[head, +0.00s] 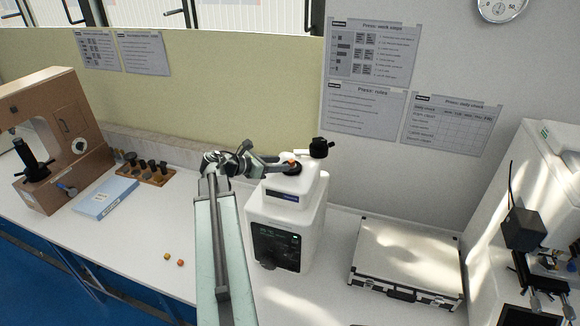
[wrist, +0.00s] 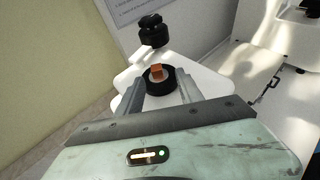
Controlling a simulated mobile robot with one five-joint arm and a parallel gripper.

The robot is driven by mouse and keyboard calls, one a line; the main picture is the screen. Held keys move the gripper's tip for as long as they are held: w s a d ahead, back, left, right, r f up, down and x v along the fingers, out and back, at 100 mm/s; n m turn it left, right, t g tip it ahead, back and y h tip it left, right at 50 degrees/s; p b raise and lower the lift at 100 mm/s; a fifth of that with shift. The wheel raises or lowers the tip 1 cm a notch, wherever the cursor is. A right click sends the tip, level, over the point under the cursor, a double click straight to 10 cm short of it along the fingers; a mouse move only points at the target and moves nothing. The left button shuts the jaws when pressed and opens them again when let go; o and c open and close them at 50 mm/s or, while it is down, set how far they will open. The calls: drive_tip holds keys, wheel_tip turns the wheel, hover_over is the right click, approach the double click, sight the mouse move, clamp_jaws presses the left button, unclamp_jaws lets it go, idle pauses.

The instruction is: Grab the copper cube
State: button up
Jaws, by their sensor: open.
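A small copper-orange cube (wrist: 157,72) sits on the round black stage (wrist: 158,84) on top of a white tester. In the head view the cube (head: 292,163) shows as a small orange spot on the white tester (head: 287,217). My gripper (wrist: 161,80) is open, with one finger on each side of the black stage in the wrist view. The cube appears between the finger ends, with space on both sides. In the head view my gripper (head: 282,165) reaches in from the left at the tester's top. Whether the fingers touch the stage cannot be told.
A black knob (wrist: 153,30) rises just behind the stage. Two small cubes, a yellowish one (head: 167,256) and an orange one (head: 180,263), lie on the bench. A silver case (head: 407,258) lies right of the tester. A brown machine (head: 57,137) stands at the left.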

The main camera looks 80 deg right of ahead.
sight(289, 161)
drive_tip(key=x, duration=0.2)
drive_tip(key=b+x, duration=0.1)
drive_tip(key=x, duration=0.2)
drive_tip(key=shift+w+d+r+b, duration=0.1)
drive_tip(key=shift+w+d+b, duration=0.05)
drive_tip(key=shift+d+b, duration=0.2)
drive_tip(key=shift+a+r, duration=0.1)
drive_tip(key=shift+r, duration=0.05)
clamp_jaws()
wheel_tip(289, 161, up, 10)
drive_tip(key=p, duration=1)
